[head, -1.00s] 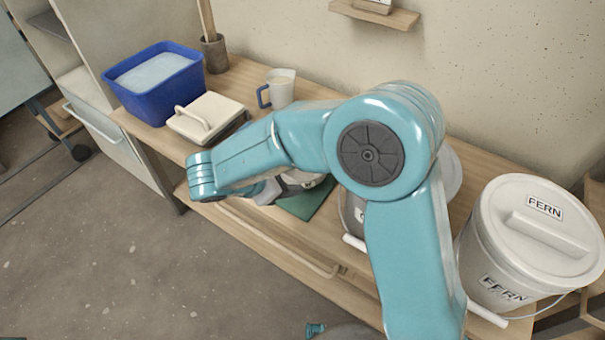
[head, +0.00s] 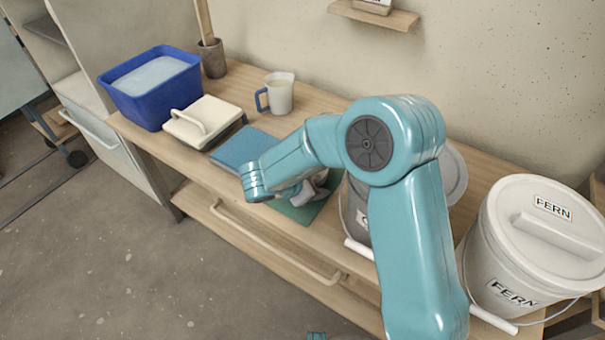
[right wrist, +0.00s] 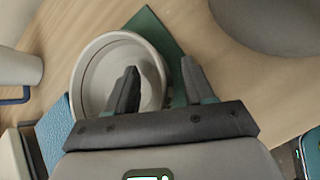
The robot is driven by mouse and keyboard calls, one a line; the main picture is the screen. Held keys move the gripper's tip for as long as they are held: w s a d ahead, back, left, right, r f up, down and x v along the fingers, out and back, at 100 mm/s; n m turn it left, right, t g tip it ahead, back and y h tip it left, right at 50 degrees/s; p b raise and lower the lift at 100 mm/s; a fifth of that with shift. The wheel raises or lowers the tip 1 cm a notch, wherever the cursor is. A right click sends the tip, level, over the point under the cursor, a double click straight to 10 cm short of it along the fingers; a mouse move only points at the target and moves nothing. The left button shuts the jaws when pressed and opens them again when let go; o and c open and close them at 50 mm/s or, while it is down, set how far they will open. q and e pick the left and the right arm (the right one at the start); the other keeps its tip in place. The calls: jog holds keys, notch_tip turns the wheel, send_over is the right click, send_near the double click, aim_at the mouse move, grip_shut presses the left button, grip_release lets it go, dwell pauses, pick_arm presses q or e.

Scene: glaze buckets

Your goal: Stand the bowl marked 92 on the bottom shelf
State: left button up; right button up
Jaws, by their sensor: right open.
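A pale round bowl (right wrist: 95,75) stands on a green mat (right wrist: 152,25) on the bench in the right wrist view. No number shows on it. My right gripper (right wrist: 160,68) is open above it, with one finger over the bowl's inside and the other outside its right rim. I cannot tell if either finger touches it. In the head view the right gripper (head: 308,193) is over the green mat (head: 292,211), and it and my arm mostly hide the bowl. A low wooden shelf (head: 200,213) runs under the bench top. My left gripper is not in view.
A grey bucket (head: 355,205) is close on the right, and a white FERN bucket (head: 530,250) is farther right.

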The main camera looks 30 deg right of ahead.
grip_shut()
jog(key=shift+r, duration=0.1)
